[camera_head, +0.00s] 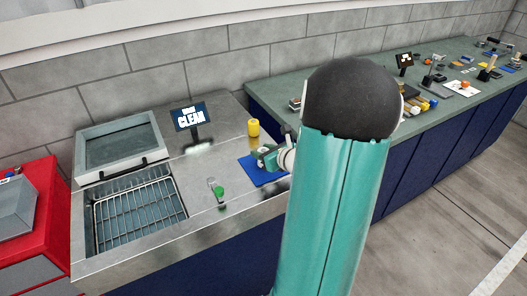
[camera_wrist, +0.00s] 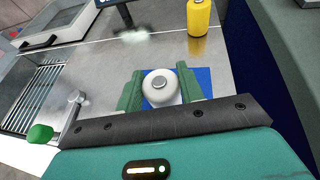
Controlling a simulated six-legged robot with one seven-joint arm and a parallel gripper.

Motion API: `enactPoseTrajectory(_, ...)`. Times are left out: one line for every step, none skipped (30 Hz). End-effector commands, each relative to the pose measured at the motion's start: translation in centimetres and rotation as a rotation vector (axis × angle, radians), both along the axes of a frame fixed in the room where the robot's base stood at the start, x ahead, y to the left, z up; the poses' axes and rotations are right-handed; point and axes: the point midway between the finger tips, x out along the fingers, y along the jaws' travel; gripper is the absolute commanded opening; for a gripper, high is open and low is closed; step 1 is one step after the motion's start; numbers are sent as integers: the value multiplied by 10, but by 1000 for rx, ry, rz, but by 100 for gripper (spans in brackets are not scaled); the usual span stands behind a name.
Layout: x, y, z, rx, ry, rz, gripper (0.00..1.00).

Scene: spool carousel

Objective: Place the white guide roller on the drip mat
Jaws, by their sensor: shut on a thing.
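The white guide roller (camera_wrist: 160,92) is between the two green fingers of my gripper (camera_wrist: 161,84) in the wrist view, its round end with a grey metal centre facing the camera. The fingers are shut on its sides. The blue drip mat (camera_wrist: 204,79) lies on the steel counter behind and below the roller. In the head view the mat (camera_head: 256,176) shows beside my gripper (camera_head: 262,155), partly covered by it. Whether the roller touches the mat cannot be told. My own arm hides much of the head view.
A yellow bottle (camera_head: 253,128) stands behind the mat. A green-knobbed tap or lever (camera_head: 219,192) is to its left, with a wire-rack basin (camera_head: 139,207) farther left. A sign (camera_head: 190,118) stands at the back. A green bench (camera_head: 440,72) with many items runs to the right.

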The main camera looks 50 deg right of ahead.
Motion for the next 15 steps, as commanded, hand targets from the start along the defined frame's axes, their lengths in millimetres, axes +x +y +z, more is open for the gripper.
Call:
enactPoseTrajectory(0, 0, -2, 1, 0, 1, 5)
enactPoseTrajectory(0, 0, -2, 1, 0, 1, 5)
enactPoseTrajectory(0, 0, -3, 1, 1, 1, 40)
enactPoseTrajectory(0, 0, -3, 1, 1, 1, 45)
enactPoseTrajectory(0, 0, -3, 1, 0, 0, 51)
enactPoseTrajectory(0, 0, -3, 1, 0, 0, 59)
enactPoseTrajectory(0, 0, -3, 1, 0, 0, 59)
enactPoseTrajectory(0, 0, -3, 1, 0, 0, 59)
enactPoseTrajectory(0, 0, -3, 1, 0, 0, 59)
enactPoseTrajectory(0, 0, -3, 1, 0, 0, 59)
enactPoseTrajectory(0, 0, -3, 1, 0, 0, 59)
enactPoseTrajectory(0, 0, -3, 1, 0, 0, 59)
enactPoseTrajectory(0, 0, -3, 1, 0, 0, 59)
enactPoseTrajectory(0, 0, -3, 1, 0, 0, 59)
enactPoseTrajectory(0, 0, -2, 0, 0, 0, 59)
